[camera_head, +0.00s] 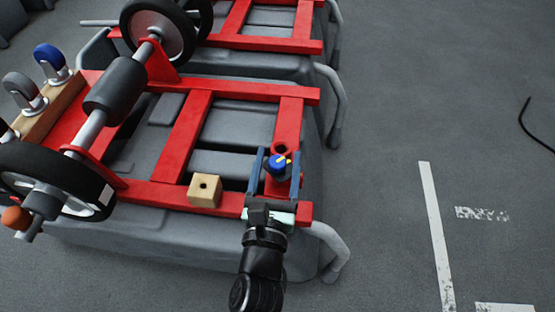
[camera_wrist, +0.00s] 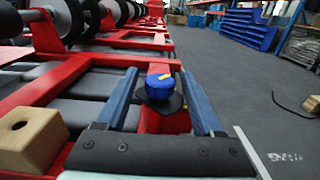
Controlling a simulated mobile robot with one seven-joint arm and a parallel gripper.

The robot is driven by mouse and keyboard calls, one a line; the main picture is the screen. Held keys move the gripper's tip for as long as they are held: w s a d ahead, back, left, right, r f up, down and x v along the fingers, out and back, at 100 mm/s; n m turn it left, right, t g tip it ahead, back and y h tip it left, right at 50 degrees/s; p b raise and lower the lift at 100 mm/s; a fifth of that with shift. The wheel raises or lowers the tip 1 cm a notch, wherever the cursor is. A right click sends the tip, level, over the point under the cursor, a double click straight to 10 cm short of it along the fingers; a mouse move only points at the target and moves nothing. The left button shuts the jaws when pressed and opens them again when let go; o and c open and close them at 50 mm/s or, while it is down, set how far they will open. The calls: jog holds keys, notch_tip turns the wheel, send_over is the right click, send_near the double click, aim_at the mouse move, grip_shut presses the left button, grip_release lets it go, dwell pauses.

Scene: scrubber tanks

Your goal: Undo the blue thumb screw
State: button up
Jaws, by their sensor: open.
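The blue thumb screw (camera_head: 280,174) has a round blue head with a yellow mark and a dark, wider part below it. It sits on the red frame (camera_head: 288,125) near the right front corner, and it also shows in the wrist view (camera_wrist: 158,88). My gripper (camera_head: 277,152) is open, with one blue finger on each side of the screw. In the wrist view the open fingers (camera_wrist: 158,76) flank the screw with a visible gap on both sides. The lower part of the screw is hidden.
A wooden block (camera_head: 205,192) with a hole stands on the red frame, left of my gripper. A wooden rack (camera_head: 52,114) with blue-topped and grey-topped pieces is at far left. A wheel axle (camera_head: 115,85) lies across the frame's left side. The floor at right is mostly clear.

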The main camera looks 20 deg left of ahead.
grip_shut()
dwell(0.3)
